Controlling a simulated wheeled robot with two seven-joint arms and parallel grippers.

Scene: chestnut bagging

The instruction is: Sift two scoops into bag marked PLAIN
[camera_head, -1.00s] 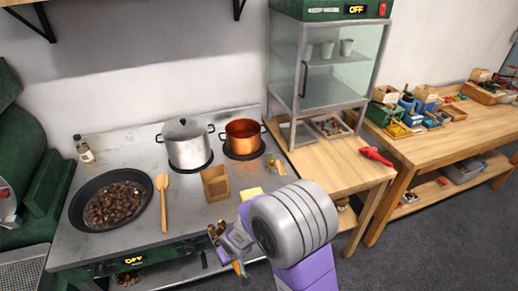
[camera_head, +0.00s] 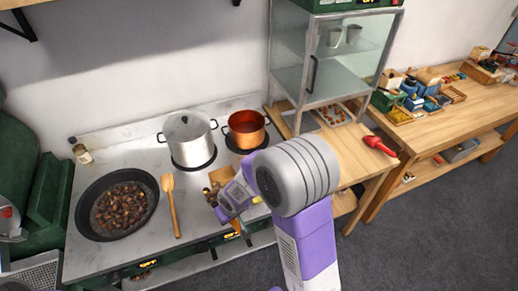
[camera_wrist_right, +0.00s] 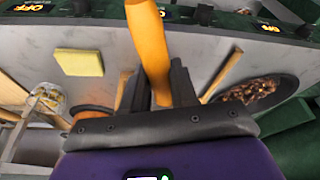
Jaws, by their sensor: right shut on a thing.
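My right gripper (camera_head: 228,203) is shut on an orange-brown handle (camera_wrist_right: 150,50), which runs between its fingers in the right wrist view. In the head view, a small cluster of brown pieces (camera_head: 211,194) shows at the gripper's far side, close in front of a brown paper bag (camera_head: 222,174). The bag stands on the stovetop, partly hidden by the gripper; no marking on it is readable. Chestnuts (camera_head: 124,205) lie in a dark pan (camera_head: 84,222) at the left, and the pan also shows in the right wrist view (camera_wrist_right: 287,83). My left gripper is not in view.
A wooden spoon (camera_head: 172,205) lies between the pan and the bag. A steel pot (camera_head: 190,140) and a copper pot (camera_head: 246,131) stand behind. A yellow sponge (camera_wrist_right: 78,62) lies near the gripper. A glass cabinet (camera_head: 335,65) stands right; a red-handled tool (camera_head: 378,146) lies on the wooden table.

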